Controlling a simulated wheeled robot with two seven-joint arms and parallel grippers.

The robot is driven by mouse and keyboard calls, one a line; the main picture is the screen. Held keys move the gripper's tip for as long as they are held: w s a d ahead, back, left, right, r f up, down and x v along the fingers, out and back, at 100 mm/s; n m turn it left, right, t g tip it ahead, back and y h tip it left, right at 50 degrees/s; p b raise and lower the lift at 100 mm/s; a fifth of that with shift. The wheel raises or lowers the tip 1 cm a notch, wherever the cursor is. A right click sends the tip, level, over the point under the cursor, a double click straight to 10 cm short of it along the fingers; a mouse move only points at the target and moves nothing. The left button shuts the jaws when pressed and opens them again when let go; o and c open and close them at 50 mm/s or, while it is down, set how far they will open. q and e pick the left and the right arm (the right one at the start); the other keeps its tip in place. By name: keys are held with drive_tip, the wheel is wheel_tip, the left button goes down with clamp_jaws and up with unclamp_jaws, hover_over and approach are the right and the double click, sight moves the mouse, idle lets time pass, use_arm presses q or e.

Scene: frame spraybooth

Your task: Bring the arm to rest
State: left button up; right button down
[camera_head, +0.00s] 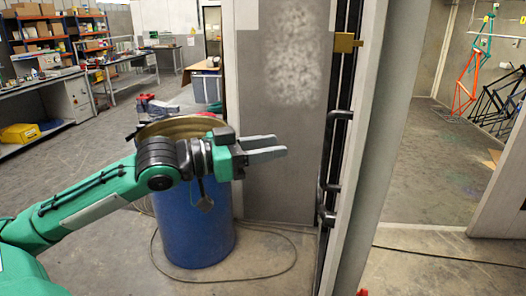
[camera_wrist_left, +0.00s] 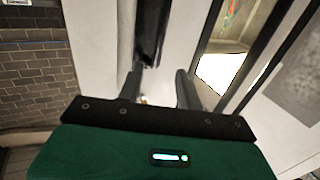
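My left arm (camera_head: 90,205) is green and black and reaches in from the left, with the forearm rising toward the wrist. My left gripper (camera_head: 286,147) points right, level, in front of a grey door panel (camera_head: 282,120). Its two grey fingers are apart with nothing between them. In the left wrist view the fingers of the gripper (camera_wrist_left: 160,85) also stand apart, with a pale surface and a dark gap beyond. My right gripper is not in either view.
A blue barrel (camera_head: 195,225) stands below the wrist, with a cable (camera_head: 290,268) looped on the floor. A door edge with dark handles (camera_head: 334,150) is right of the fingertips. Workbenches (camera_head: 60,90) and shelves (camera_head: 45,35) stand at the back left. Bicycle frames (camera_head: 468,75) hang at right.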

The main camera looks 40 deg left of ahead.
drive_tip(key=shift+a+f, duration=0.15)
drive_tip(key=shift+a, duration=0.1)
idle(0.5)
